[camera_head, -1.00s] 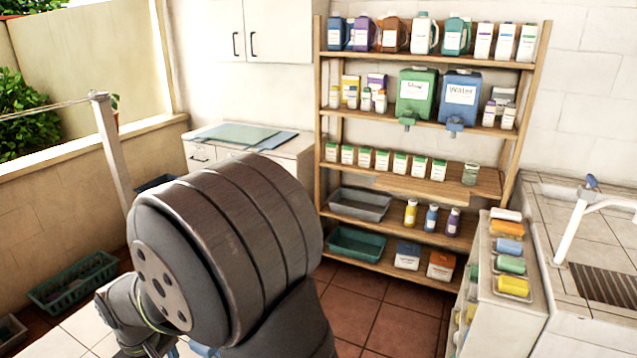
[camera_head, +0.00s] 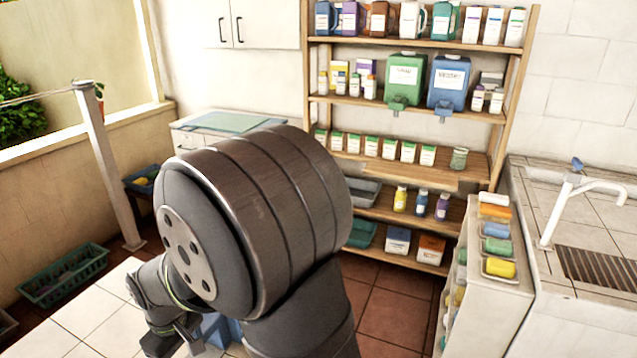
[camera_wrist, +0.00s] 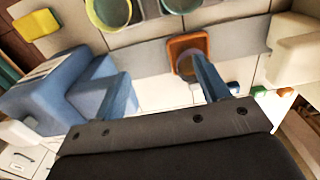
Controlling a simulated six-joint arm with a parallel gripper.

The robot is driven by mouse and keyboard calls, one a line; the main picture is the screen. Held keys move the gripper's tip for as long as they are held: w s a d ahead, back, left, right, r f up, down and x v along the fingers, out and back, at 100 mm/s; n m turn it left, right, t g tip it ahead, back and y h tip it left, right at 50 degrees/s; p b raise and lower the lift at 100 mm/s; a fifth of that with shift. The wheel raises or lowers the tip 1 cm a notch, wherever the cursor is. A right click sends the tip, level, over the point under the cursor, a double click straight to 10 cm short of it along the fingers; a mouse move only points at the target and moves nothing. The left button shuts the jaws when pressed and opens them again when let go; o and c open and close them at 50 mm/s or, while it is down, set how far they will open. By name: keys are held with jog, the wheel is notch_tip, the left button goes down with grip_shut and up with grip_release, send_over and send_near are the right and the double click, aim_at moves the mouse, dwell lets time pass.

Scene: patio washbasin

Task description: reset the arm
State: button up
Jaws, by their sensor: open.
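My gripper shows in the wrist view (camera_wrist: 152,78) with its two blue fingers apart and nothing visible between them. In the head view my arm's large dark joint fills the lower middle, and the gripper end at the bottom edge is mostly hidden or cut off. In the wrist view an orange square-rimmed cup (camera_wrist: 186,45) stands just beyond the right finger. A blue container with a white label (camera_wrist: 45,72) is at the left, beside the left finger. I cannot tell whether the fingers touch either.
Cups with green (camera_wrist: 108,12) and blue rims line the wrist view's top. In the head view, a wooden shelf (camera_head: 400,163) holds bottles and dispensers. A sponge rack (camera_head: 497,240) stands by the sink counter (camera_head: 600,225) at right. White tiled surface (camera_head: 85,325) shows at lower left.

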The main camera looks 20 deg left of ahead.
jog(key=w+d+r, duration=0.4)
jog(key=s+d+f+m, duration=0.1)
jog(key=s+d+m, duration=0.3)
jog(key=s+d, duration=0.45)
jog(key=s+a+f, duration=0.2)
jog(key=s, duration=0.1)
jog(key=s+a+f, duration=0.1)
jog(key=s+f, duration=0.2)
jog(key=s+a+f, duration=0.2)
jog(key=s, duration=0.1)
jog(key=shift+s+a+f, duration=0.1)
jog(key=shift+a+f, duration=0.1)
jog(key=shift+a, duration=0.1)
jog(key=shift+s+f, duration=0.1)
jog(key=shift+f, duration=0.75)
jog(key=shift+o, duration=0.2)
